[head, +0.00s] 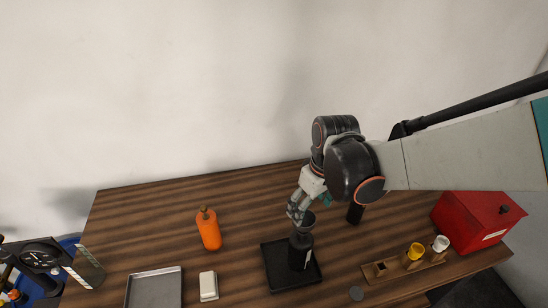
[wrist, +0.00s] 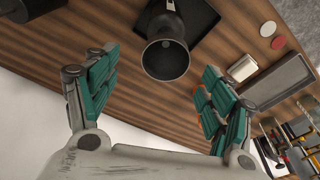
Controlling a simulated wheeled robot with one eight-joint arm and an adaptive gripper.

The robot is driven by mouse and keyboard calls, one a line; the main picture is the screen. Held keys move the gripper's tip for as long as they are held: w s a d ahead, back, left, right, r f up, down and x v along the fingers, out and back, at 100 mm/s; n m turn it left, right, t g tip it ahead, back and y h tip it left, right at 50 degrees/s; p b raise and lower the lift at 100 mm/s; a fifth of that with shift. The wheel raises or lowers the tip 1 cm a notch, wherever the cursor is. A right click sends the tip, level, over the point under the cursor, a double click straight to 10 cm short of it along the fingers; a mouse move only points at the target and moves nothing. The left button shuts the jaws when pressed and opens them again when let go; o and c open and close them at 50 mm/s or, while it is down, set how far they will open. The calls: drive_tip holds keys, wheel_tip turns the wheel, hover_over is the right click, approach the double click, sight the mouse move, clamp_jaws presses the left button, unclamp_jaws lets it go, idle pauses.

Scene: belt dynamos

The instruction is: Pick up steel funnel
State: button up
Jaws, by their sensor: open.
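The steel funnel (head: 308,222) looks dark grey, with its wide round mouth up. It sits on top of a black container (head: 300,252) that stands on a black square tray (head: 270,277). In the wrist view the funnel (wrist: 165,58) shows its open mouth towards the camera, and its lower part is hidden. My gripper (head: 308,204) is just above and beside the funnel. In the wrist view my gripper (wrist: 160,63) is open and empty, with one teal-padded finger on each side of the funnel and visible gaps. I cannot tell whether the fingertips reach its rim level.
An orange bottle (head: 208,229), a white block (head: 208,286) and a metal tray (head: 154,288) lie to the left. A black block (head: 355,213), a wooden rack (head: 400,268) with yellow and white cups, and a red box (head: 470,220) are to the right. The back-left wood is clear.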

sight(305, 219)
drive_tip(key=shift+w+a+f+b, duration=0.1)
drive_tip(key=shift+a+f+b, duration=0.1)
drive_tip(key=shift+f, duration=1.1)
drive_tip(key=shift+s+a+f+b, duration=0.1)
drive_tip(key=shift+a+f+b, duration=0.05)
drive_tip(key=shift+f, duration=1.2)
drive_tip(key=shift+w+a+f+b, duration=0.1)
drive_tip(key=shift+a+f+b, duration=0.1)
drive_tip(key=shift+f, duration=1.1)
drive_tip(key=c, duration=1.5)
drive_tip(key=shift+o, duration=0.2)
drive_tip(key=shift+r, duration=0.1)
wheel_tip(305, 219, up, 20)
drive_tip(key=p, duration=1.3)
drive_tip(key=shift+p, duration=0.35)
